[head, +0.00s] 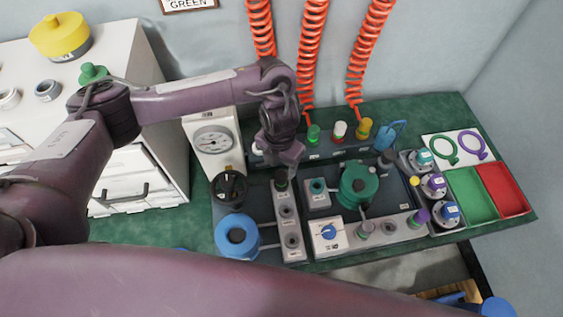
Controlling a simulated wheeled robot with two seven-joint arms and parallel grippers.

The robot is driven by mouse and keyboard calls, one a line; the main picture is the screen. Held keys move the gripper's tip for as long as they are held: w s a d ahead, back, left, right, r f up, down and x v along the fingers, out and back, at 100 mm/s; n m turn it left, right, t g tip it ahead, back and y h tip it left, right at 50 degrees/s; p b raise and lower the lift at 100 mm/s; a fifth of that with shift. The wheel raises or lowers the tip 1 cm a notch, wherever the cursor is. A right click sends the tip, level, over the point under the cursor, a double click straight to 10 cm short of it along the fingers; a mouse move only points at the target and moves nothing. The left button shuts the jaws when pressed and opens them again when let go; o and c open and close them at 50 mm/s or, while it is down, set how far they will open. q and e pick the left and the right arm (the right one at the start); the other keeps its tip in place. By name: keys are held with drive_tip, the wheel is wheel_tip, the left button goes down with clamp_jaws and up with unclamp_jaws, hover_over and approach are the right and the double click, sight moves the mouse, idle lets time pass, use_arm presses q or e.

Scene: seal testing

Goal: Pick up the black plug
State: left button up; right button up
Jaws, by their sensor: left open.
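My left gripper (287,170) hangs pointing down over the test bench, just above the far end of a grey strip with several holes (289,228). A small dark plug, which looks like the black plug (281,185), stands upright at the far end of that strip, right under the gripper. The gripper is open, and I cannot tell whether its fingers stand around the plug or above it. The fingers partly hide the plug's top. My right gripper is not in view.
A pressure gauge (212,139) and a black handwheel (229,185) stand left of the strip. A green round vessel (357,184) stands to the right. Green (472,195) and red (503,189) trays lie far right. Orange coiled hoses (311,60) hang behind.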

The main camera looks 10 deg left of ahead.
sight(281, 174)
use_arm(q)
drive_tip(key=shift+s+f, duration=0.1)
drive_tip(key=shift+f, duration=0.45)
wheel_tip(281, 174, down, 3)
drive_tip(key=shift+r+b, duration=0.15)
drive_tip(key=shift+b, duration=0.4)
drive_tip(key=f, duration=0.3)
drive_tip(key=shift+w+d+f, duration=0.1)
drive_tip(key=shift+w+f, duration=0.05)
drive_tip(key=shift+w, duration=0.15)
drive_tip(key=shift+f, duration=0.25)
drive_tip(key=c, duration=1.1)
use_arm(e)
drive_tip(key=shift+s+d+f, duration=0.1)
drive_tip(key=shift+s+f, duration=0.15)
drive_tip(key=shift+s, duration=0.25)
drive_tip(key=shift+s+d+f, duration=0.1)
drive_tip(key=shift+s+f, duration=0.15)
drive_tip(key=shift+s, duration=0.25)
use_arm(q)
drive_tip(key=shift+w+r, duration=0.1)
drive_tip(key=shift+r, duration=0.05)
